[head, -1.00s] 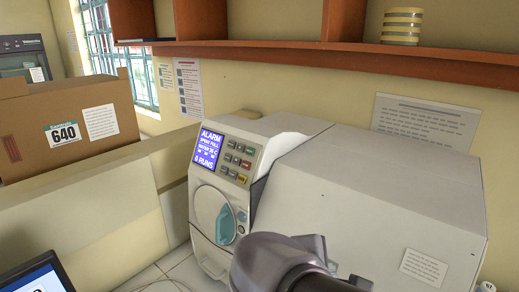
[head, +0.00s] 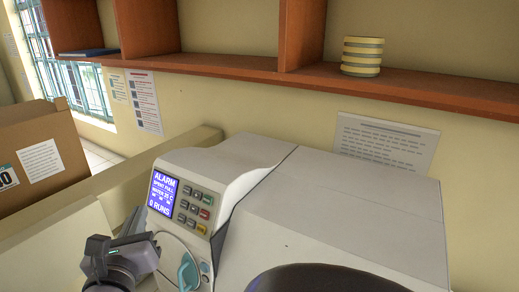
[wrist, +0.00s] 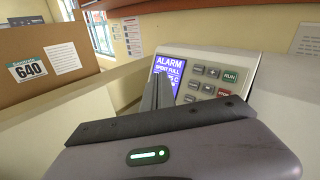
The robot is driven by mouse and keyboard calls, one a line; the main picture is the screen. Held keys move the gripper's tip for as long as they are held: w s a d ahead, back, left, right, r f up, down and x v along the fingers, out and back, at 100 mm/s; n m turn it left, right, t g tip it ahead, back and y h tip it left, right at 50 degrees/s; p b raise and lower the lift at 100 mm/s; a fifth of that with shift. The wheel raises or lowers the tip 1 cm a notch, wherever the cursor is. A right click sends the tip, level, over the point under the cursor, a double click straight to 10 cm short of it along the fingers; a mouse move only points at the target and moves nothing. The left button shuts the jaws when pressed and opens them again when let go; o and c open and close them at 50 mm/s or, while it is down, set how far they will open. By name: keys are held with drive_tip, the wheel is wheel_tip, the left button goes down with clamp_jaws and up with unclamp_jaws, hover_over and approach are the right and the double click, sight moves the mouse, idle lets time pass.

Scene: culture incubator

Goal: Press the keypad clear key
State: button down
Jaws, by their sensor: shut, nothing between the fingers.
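The keypad (head: 193,211) is on the sloped front panel of a white machine, right of a lit blue screen (head: 161,195) reading ALARM. It has several grey keys, a green key, a red key and a yellow key. In the wrist view the upper keypad (wrist: 212,73) shows, with a green RUN key (wrist: 230,77) and a red STOP key (wrist: 224,92); its lower part is hidden by my gripper's body. No clear label is readable. My gripper (wrist: 164,76) is shut and empty, its fingers overlapping the screen, left of the keys. Contact cannot be told.
A round door with a teal handle (head: 187,272) is below the panel. A cardboard box (wrist: 45,55) stands to the left behind a low partition. A wooden shelf (head: 220,63) with a striped stack (head: 362,56) runs above the machine.

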sight(184, 205)
idle(0.3)
drive_tip(key=w+d+f+b, duration=0.3)
drive_tip(key=w+f, duration=0.1)
drive_tip(key=w, duration=0.3)
drive_tip(key=shift+d+b, duration=0.3)
drive_tip(key=shift+d, duration=0.05)
idle(1.8)
drive_tip(key=shift+w+d+f+b, duration=0.2)
drive_tip(key=shift+w+b, duration=0.15)
drive_tip(key=shift+b, duration=0.2)
